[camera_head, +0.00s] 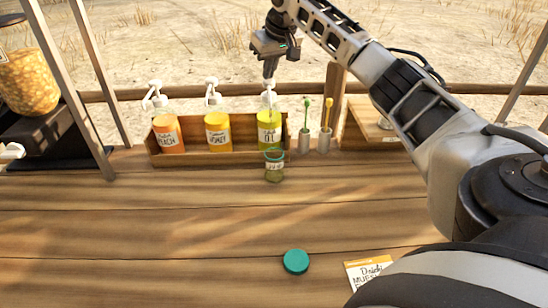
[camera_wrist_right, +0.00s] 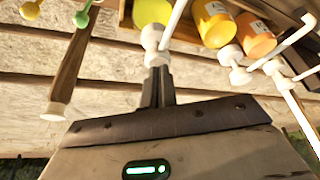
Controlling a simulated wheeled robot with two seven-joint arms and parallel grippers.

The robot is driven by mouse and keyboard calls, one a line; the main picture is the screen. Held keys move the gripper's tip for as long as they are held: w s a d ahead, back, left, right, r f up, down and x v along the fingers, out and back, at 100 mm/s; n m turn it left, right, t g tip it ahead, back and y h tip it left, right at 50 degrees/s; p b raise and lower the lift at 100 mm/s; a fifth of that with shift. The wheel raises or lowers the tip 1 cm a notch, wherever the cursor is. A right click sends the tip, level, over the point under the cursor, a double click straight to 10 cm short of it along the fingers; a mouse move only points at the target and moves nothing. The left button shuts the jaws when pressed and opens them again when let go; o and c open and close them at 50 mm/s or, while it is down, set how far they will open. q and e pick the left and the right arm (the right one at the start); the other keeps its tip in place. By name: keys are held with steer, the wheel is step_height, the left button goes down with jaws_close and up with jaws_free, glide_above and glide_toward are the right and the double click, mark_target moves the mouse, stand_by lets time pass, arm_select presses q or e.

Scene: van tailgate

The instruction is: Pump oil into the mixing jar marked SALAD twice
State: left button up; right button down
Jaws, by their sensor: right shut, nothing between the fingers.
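The oil bottle (camera_head: 264,138) is yellow-green, with a white pump head (camera_head: 268,97), and stands at the right end of a wooden rack. A small glass jar (camera_head: 274,174) with a green rim and a white label too small to read surely stands on the counter just in front of it, under the oil pump's side. My right gripper (camera_head: 270,76) is shut and empty, pointing down over the oil pump head. In the right wrist view its fingertips (camera_wrist_right: 157,72) are at the white pump head (camera_wrist_right: 152,40), touching or nearly so. My left gripper is not in view.
The rack (camera_head: 215,156) also holds an orange bottle (camera_head: 168,136) and a honey-yellow bottle (camera_head: 218,134), both with pumps. Two small holders with a green stick (camera_head: 306,112) and a yellow stick (camera_head: 327,115) stand right. A teal lid (camera_head: 296,262) and a card (camera_head: 368,272) lie in front.

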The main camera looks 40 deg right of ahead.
steer(key=shift+s+f, duration=0.1)
steer(key=shift+f, duration=0.4)
steer(key=shift+r, duration=0.15)
steer(key=shift+r+p, duration=0.3)
steer(key=shift+r, duration=1)
steer(key=shift+r, duration=0.15)
steer(key=shift+r, duration=2.9)
